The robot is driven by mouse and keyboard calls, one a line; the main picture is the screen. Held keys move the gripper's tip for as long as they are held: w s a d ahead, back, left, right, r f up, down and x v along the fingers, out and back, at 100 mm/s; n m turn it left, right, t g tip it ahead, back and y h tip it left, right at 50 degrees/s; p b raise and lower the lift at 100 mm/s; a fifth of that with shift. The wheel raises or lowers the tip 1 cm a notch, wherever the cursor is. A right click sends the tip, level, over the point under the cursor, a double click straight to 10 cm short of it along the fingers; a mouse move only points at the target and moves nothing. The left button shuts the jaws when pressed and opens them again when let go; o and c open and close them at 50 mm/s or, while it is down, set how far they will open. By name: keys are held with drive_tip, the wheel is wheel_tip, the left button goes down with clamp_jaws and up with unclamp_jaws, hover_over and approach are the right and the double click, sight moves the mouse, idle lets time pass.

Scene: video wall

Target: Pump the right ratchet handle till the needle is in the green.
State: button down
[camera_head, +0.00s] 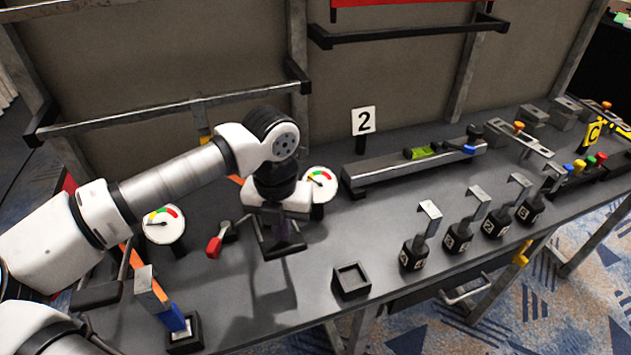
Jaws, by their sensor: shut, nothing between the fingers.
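My gripper (287,248) points down over the bench, right of centre-left, with its fingers shut and nothing seen between them. A dark, frame-like part is at the fingertips; I cannot tell whether it is the right ratchet handle or whether they touch. The right gauge (321,180), a white dial with coloured bands, stands just behind and right of my gripper, partly covered by it. Its needle is too small to read surely. The left gauge (163,223) stands farther left. A red-handled lever (214,247) lies between the gauges. An orange strap (236,180) runs behind my wrist.
A small open black tray (351,292) stands at the front edge. Several numbered black blocks (414,262) with metal brackets line the front right. A long bar (405,172) lies behind them. Bench between is clear.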

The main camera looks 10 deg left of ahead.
drive_tip(key=shift+f+b, duration=5.2)
drive_tip(key=shift+b, duration=0.25)
wheel_tip(320, 180, up, 10)
drive_tip(key=p, duration=0.5)
drive_tip(key=shift+r, duration=0.2)
drive_tip(key=shift+f, duration=0.15)
wheel_tip(320, 180, down, 10)
drive_tip(key=b, duration=0.9)
drive_tip(key=shift+b, duration=0.3)
wheel_tip(320, 180, up, 10)
drive_tip(key=p, duration=0.6)
